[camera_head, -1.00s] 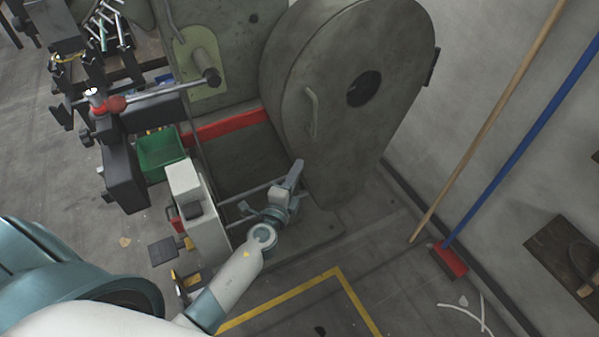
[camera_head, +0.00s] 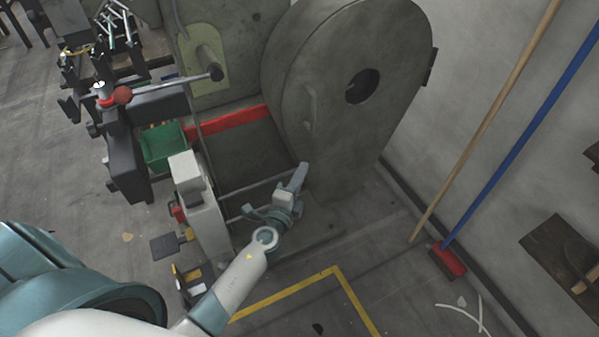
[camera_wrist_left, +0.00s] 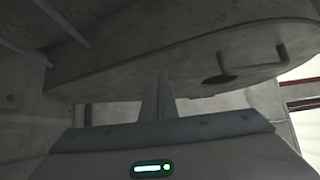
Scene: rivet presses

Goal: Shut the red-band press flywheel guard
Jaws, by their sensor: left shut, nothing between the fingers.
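The flywheel guard (camera_head: 340,120) is a large grey rounded cover with a dark round hole and a small handle (camera_head: 310,107). It stands out at an angle from the press, with a gap on its left side. The red band (camera_head: 230,122) runs across the press body left of it. My left gripper (camera_head: 303,170) is shut and empty at the guard's lower left edge; I cannot tell whether it touches. In the left wrist view, its closed fingers (camera_wrist_left: 157,98) point at the guard (camera_wrist_left: 130,75), whose handle and hole also show. My right gripper is not in view.
A grey-white box (camera_head: 197,205) stands just left of my left forearm, with a green bin (camera_head: 163,146) behind it. A wall with a broom (camera_head: 450,262) leaning on it lies to the right. Yellow-lined floor (camera_head: 300,293) in front is mostly clear.

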